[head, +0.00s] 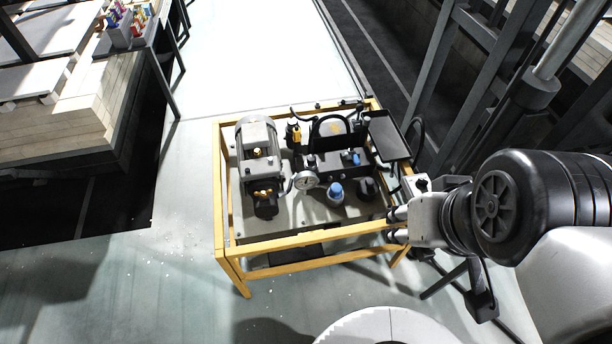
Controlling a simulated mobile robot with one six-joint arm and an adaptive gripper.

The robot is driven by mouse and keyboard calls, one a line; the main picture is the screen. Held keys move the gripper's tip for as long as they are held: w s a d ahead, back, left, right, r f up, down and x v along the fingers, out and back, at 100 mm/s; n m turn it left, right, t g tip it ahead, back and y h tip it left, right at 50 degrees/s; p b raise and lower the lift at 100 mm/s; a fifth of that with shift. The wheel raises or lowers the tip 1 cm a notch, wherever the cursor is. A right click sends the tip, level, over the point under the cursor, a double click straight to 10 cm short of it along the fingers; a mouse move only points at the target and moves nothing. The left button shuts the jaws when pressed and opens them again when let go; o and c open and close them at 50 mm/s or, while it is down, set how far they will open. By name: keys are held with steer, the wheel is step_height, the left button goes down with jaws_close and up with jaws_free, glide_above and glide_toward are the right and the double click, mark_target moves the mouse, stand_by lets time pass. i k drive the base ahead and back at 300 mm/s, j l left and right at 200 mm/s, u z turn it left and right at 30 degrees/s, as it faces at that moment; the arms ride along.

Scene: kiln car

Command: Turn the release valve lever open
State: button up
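A hydraulic power unit sits in a yellow frame (310,243) on the floor in the head view. It carries a grey motor (257,138), a round white gauge (306,180), a blue cap (335,191), a smaller blue knob (355,158) and a yellow-bodied fitting (294,133). Several small black handles and hoses crowd the top, and I cannot tell which part is the release valve lever. My gripper (397,225) is at the frame's right front corner, pointing left, its two fingertips apart and nothing visible between them. I cannot tell whether it touches the frame.
A black tray (388,135) stands at the unit's right back. Dark steel uprights (436,65) rise behind my arm at right. Pale floor is clear left and behind.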

mark_target(354, 158)
steer(key=i+l+u, duration=0.25)
steer(key=i, duration=0.2)
steer(key=i+l+u, duration=0.25)
steer(key=i, duration=0.15)
steer(key=j, duration=0.1)
